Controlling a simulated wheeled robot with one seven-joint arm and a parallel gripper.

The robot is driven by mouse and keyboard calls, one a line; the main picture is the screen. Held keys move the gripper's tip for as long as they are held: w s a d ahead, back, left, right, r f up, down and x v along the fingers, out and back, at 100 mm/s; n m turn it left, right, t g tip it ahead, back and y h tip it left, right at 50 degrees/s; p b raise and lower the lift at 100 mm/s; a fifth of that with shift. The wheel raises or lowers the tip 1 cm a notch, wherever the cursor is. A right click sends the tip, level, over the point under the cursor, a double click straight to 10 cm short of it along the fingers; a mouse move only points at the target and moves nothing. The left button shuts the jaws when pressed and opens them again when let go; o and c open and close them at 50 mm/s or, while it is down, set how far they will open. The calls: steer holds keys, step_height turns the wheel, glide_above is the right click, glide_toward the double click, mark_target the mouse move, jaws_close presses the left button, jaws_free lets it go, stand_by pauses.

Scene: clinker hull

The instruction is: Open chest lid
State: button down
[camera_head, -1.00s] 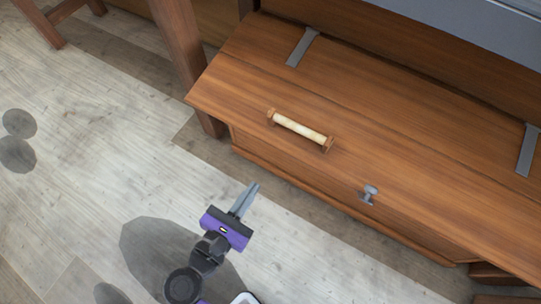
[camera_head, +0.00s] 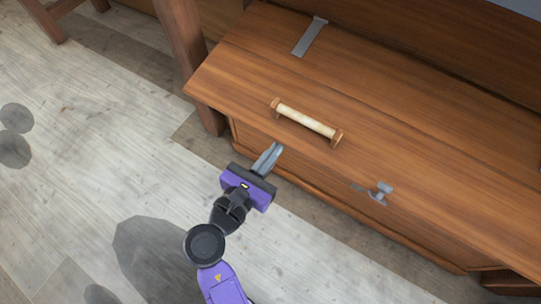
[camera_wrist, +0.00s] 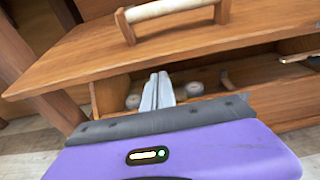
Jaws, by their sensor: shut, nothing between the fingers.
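The wooden chest's lid (camera_head: 400,155) carries a pale cylindrical handle (camera_head: 307,121) on wooden end brackets; the handle also shows at the top of the wrist view (camera_wrist: 172,9). In the wrist view, a gap shows under the lid's front edge, with the chest's inside visible. My gripper (camera_head: 272,155) is shut and empty, at the chest's front below the handle. In the wrist view its fingertips (camera_wrist: 158,76) appear just below the lid edge; contact cannot be told.
Grey metal straps, one at the upper left (camera_head: 310,37), lie across the chest top. A wooden post (camera_head: 182,60) stands close to the chest's left end. Several small items, including a pale round one (camera_wrist: 194,89), show inside the gap. The plank floor (camera_head: 75,170) at left is clear.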

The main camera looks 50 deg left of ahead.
steer(key=shift+s+r, duration=0.1)
steer(key=shift+r, duration=0.3)
steer(key=shift+r, duration=0.1)
steer(key=w+a+r+g+h+p, duration=0.1)
steer(key=w+r+g+p, duration=0.2)
steer(key=r+p, duration=1.1)
steer(key=w+r+g+p, duration=0.3)
steer(key=r+p, duration=1.2)
steer(key=p, duration=1.9)
steer(key=shift+w+a+h, duration=0.2)
steer(key=shift+a+h, duration=0.2)
steer(key=shift+f, duration=0.1)
